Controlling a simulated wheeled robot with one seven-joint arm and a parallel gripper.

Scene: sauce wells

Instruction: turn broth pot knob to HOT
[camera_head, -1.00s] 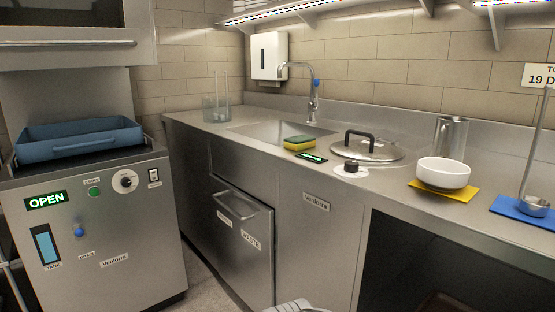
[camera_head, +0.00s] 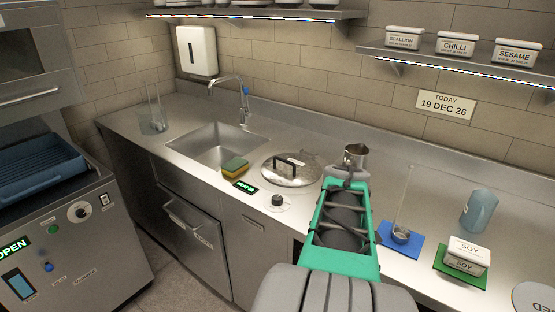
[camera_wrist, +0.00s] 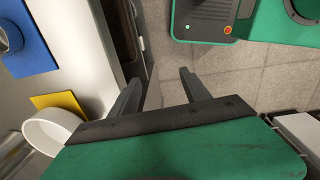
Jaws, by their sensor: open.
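The broth pot sits in the counter, with its round steel lid (camera_head: 291,172) and dark handle showing in the head view. Its knob (camera_head: 277,200) is black on a pale round dial, in front of the lid. A small green-lit display (camera_head: 245,187) lies left of the knob. The knob's markings are too small to read. My gripper (camera_wrist: 160,90) is open and empty in the wrist view, with its two dark fingers apart above the floor beside the counter. In the head view my green and grey arm reaches in from the bottom, right of the knob; the fingers are not discernible there.
A metal pitcher (camera_head: 355,155) stands behind my arm. In the wrist view, a white bowl (camera_wrist: 40,134), yellow mat (camera_wrist: 68,102) and blue mat (camera_wrist: 25,50) lie left of my gripper.

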